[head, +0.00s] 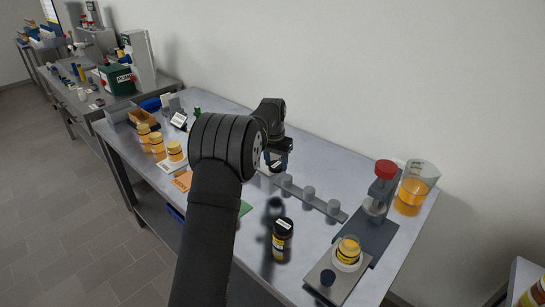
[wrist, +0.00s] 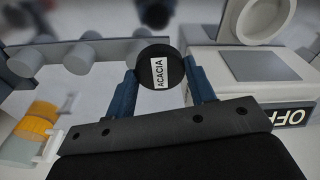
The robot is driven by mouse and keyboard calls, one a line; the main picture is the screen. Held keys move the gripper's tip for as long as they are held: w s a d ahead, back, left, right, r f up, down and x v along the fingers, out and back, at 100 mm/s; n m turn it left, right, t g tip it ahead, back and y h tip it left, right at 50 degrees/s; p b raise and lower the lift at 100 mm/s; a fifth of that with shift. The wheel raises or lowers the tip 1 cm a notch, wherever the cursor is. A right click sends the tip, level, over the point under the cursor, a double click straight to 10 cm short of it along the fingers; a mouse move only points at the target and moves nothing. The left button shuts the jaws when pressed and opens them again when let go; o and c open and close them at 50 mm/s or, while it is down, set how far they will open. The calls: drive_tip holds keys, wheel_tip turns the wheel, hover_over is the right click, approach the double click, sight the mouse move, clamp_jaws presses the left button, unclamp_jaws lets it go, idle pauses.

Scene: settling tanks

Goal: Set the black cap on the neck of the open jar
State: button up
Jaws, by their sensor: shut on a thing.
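A round black cap (wrist: 174,70) with a white label reading "ACACIA" sits between the blue fingers of my gripper (wrist: 160,84) in the wrist view. My gripper (head: 277,163) is shut on the cap, above the table behind my forearm in the head view. Several amber jars show in the head view: a group at the left, including one jar (head: 175,151), and another jar (head: 348,251) at the front right. I cannot tell which jar is the open one. An orange-yellow jar (wrist: 38,122) shows at the left of the wrist view, apart from the cap.
A rail with grey pegs (head: 308,193) runs along the table. A dark bottle (head: 282,240) stands in front of it. At the right are a stand with a red top (head: 385,169) and a beaker of orange liquid (head: 416,186). A pale device with an "OFF" sign (wrist: 290,116) shows in the wrist view.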

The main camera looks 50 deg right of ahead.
drive_tip(key=w+a+n, duration=0.2)
drive_tip(key=w+a, duration=0.7)
drive_tip(key=a, duration=0.3)
drive_tip(key=w+a+n, duration=0.3)
drive_tip(key=w+a, duration=0.6)
drive_tip(key=a, duration=0.3)
drive_tip(key=w+a+r+n, duration=0.1)
drive_tip(key=a+n, duration=0.3)
drive_tip(key=a, duration=2.1)
drive_tip(key=s+d+r+m, duration=0.1)
drive_tip(key=s+d, duration=0.5)
drive_tip(key=d, duration=0.3)
drive_tip(key=s+d+r+m, duration=0.1)
drive_tip(key=s+d+r, duration=0.1)
drive_tip(key=s+d, duration=0.55)
wheel_tip(320, 180, up, 5)
drive_tip(key=m, duration=0.8)
hover_over(351, 241)
drive_tip(key=shift+w+f, duration=0.15)
drive_tip(key=shift+w, duration=0.05)
drive_tip(key=shift+s+a+f, duration=0.1)
drive_tip(key=shift+s+f, duration=0.05)
drive_tip(key=shift+s, duration=0.15)
drive_tip(key=shift+f, duration=2.95)
drive_tip(key=shift+f, duration=0.5)
